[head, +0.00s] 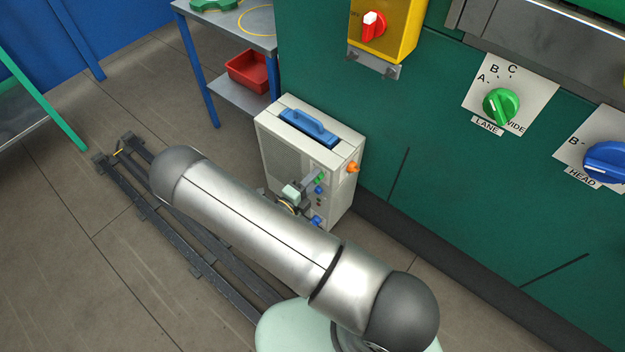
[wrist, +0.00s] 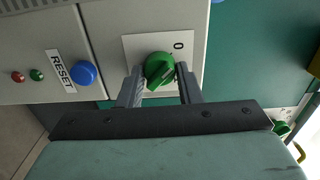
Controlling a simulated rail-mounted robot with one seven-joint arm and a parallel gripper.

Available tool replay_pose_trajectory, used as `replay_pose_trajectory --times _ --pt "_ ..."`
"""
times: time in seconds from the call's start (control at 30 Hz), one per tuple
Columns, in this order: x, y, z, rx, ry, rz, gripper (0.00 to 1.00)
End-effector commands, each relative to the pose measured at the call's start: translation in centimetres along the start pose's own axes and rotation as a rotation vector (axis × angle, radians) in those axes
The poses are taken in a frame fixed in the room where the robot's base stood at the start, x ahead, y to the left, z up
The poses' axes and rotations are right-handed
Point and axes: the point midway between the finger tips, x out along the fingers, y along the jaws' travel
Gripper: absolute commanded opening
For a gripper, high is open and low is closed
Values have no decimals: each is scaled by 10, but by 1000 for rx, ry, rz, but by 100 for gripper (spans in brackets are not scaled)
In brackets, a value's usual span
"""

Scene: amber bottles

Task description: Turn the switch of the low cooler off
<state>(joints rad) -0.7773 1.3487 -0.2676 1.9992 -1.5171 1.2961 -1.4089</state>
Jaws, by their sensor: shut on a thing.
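The low cooler (head: 266,141) is a light grey box with a blue handle on top, standing on the floor against the green wall. Its switch (wrist: 160,70) is a green knob on a white plate with a "0" mark at its right in the wrist view. My gripper (wrist: 160,77) has its two fingers on either side of the green knob and is shut on it. In the head view my gripper (head: 299,193) is at the cooler's front face, partly hidden by my arm.
A blue RESET button (wrist: 84,73) sits beside the switch, with small red (wrist: 18,77) and green (wrist: 37,75) lamps. An orange knob (head: 352,167) sticks out of the cooler's right side. A blue-legged table (head: 196,62) with a red bin (head: 247,72) stands behind.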

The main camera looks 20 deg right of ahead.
Motion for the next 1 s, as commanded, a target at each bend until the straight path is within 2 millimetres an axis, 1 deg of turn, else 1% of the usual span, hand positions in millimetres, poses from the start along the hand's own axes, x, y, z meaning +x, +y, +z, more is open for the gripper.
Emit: replay_pose_trajectory --times 0.07,0.1,0.17,0.2,0.47,0.57,0.67,0.77,1.0 --pt "-1 2 -2 -4 2 6 9" --pt "-1 2 -2 -4 2 6 35" --pt "-1 2 -2 -4 1 6 51" --pt "-1 2 -1 -3 1 5 53" --pt "-1 1 0 -1 0 2 53" --pt "-7 1 0 0 -2 3 53" --pt "-21 1 1 0 -3 3 53" --pt "-42 0 1 0 -5 4 53" --pt "-102 1 0 0 -3 4 53"
